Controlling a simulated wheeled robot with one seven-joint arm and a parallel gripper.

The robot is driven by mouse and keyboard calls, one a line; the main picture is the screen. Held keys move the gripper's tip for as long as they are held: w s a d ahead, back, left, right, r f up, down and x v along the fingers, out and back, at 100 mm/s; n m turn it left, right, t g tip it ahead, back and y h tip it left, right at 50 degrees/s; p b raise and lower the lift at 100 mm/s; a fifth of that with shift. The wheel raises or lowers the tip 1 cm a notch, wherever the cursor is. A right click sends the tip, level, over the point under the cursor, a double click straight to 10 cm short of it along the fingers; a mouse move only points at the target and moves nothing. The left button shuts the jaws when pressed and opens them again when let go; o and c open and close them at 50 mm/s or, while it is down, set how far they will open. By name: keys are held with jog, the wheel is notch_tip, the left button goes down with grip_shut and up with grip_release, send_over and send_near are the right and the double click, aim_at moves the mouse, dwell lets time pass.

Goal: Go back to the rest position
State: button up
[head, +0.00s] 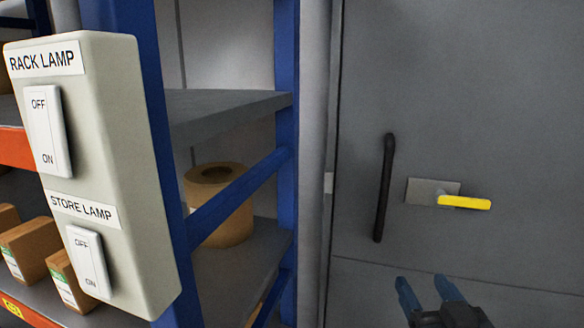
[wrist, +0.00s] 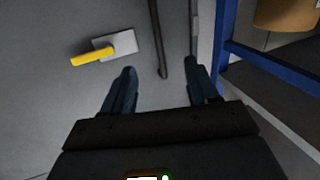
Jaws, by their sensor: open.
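My gripper (head: 428,292) is at the lower right in the head view, in front of the grey door (head: 480,110). In the wrist view my gripper (wrist: 160,80) shows two blue fingers spread apart with nothing between them. The yellow door handle (head: 464,202) sits on a light metal plate, above and right of the fingers in the head view. In the wrist view the yellow handle (wrist: 92,56) is beyond the left finger, apart from it. A black vertical pull bar (head: 384,188) is left of the handle; it also shows in the wrist view (wrist: 157,40).
A blue-post rack (head: 286,120) stands left of the door, with a brown roll (head: 222,225) and cardboard boxes (head: 32,247) on its shelves. A switch box (head: 110,160) labelled RACK LAMP and STORE LAMP is near at the left. The door front looks clear around my gripper.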

jog(key=s+f+g, duration=0.1)
jog(key=s+f, duration=0.4)
jog(key=s, duration=0.5)
jog(key=s+f+g, duration=0.1)
jog(key=s+f, duration=0.3)
jog(key=s, duration=0.6)
jog(key=s+r+g, duration=0.1)
jog(key=s+r, duration=0.1)
jog(key=s, duration=1.7)
jog(key=shift+s+d+r, duration=0.3)
jog(key=shift+s+d, duration=0.05)
